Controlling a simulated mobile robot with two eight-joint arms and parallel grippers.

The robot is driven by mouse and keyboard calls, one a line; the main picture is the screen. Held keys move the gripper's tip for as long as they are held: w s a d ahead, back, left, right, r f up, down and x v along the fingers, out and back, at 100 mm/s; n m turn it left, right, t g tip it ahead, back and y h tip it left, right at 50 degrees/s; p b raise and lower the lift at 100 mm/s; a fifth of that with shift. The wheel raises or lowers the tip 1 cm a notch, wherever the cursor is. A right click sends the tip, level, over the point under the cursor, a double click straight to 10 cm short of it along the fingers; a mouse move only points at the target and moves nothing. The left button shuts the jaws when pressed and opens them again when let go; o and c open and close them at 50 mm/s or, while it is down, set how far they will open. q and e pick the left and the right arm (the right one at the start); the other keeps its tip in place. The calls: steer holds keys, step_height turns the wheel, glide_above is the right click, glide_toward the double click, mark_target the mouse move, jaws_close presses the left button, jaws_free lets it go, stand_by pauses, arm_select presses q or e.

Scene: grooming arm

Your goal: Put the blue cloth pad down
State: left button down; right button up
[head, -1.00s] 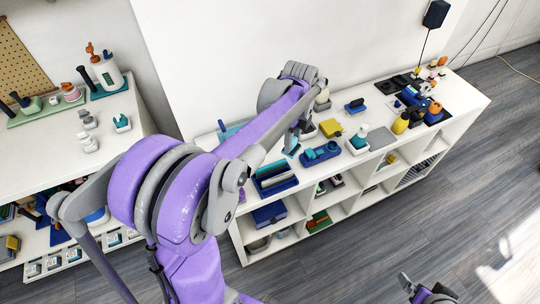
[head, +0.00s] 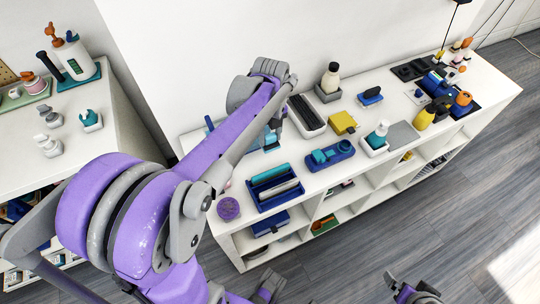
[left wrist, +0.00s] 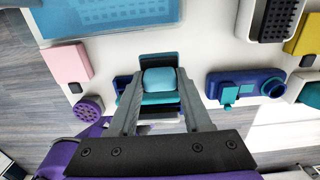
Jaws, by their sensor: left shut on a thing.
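The blue cloth pad (left wrist: 160,80) is between the fingertips of my left gripper (left wrist: 158,88) in the left wrist view. The gripper is shut on it. Behind and below the pad in that view is a navy tray (left wrist: 160,58) with teal and grey rolls; I cannot tell whether the pad touches it. In the head view my left gripper (head: 274,130) is over the white shelf top, behind the navy tray (head: 266,204). My right gripper (head: 412,290) is low at the bottom edge, away from the shelf; its jaw opening is unclear.
A purple round brush (head: 228,208) lies left of the tray. A blue caddy (head: 330,155) and black-grilled white tray (head: 306,115) stand to the right. A pink box (left wrist: 67,62) and blue mat (left wrist: 110,14) lie on the left in the wrist view. A grey mat (head: 402,135) appears bare.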

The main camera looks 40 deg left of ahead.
mark_target(269, 142)
arm_select(q)
step_height(269, 142, down, 3)
steer(key=shift+s+f, duration=0.1)
steer(key=shift+f+b, duration=0.35)
steer(key=shift+f, duration=1.9)
steer(key=shift+f, duration=0.15)
steer(key=shift+c, duration=1.7)
jaws_free()
